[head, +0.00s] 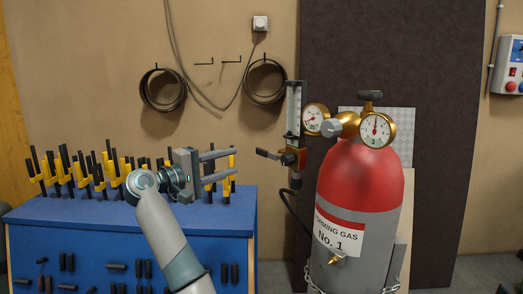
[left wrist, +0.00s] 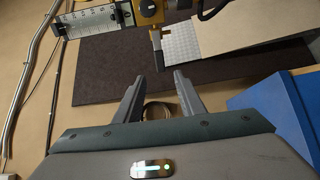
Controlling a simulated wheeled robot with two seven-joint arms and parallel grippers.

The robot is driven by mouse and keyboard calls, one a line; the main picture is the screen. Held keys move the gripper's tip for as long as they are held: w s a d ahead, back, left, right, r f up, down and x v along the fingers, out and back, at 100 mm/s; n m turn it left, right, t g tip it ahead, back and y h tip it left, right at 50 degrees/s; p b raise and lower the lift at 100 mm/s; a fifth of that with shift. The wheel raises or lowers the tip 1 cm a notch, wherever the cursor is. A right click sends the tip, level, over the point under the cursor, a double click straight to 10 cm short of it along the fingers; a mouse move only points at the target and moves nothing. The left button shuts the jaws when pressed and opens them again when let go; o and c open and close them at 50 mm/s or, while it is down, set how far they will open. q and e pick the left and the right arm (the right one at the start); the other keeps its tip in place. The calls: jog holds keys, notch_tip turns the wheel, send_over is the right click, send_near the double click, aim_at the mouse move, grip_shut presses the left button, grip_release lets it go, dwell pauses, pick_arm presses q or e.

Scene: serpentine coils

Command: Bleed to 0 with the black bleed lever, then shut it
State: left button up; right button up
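The black bleed lever (head: 267,154) sticks out to the left from a brass and orange valve block (head: 290,158) below the flowmeter tube (head: 293,108). My left gripper (head: 236,162) is open and empty, left of the lever with its fingers pointing toward it. In the left wrist view the lever (left wrist: 157,45) hangs from the valve block, its tip just beyond the gap between my open fingertips (left wrist: 157,82), apart from them. Two round gauges, left (head: 314,119) and right (head: 376,130), sit on the regulator. The right needle points about straight up; the left reading is too small to tell.
A red and grey gas cylinder (head: 362,178) marked No. 1 stands right of the lever. A blue bench (head: 130,217) with several yellow-and-black clamps lies under and left of my arm. A black hose (head: 295,212) runs below the valve. Coils (head: 163,90) hang on the wall.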

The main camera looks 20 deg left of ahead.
aim_at(260, 153)
pick_arm(q)
jog(key=p+x, duration=0.4)
jog(key=x, duration=0.8)
jog(key=shift+w+d+p, duration=0.15)
jog(key=shift+w+p, duration=0.05)
jog(key=shift+p, duration=0.15)
jog(key=shift+w+d+f, duration=0.1)
jog(key=shift+w+d, duration=0.1)
jog(key=shift+w, duration=0.2)
jog(key=shift+c, duration=0.6)
grip_shut()
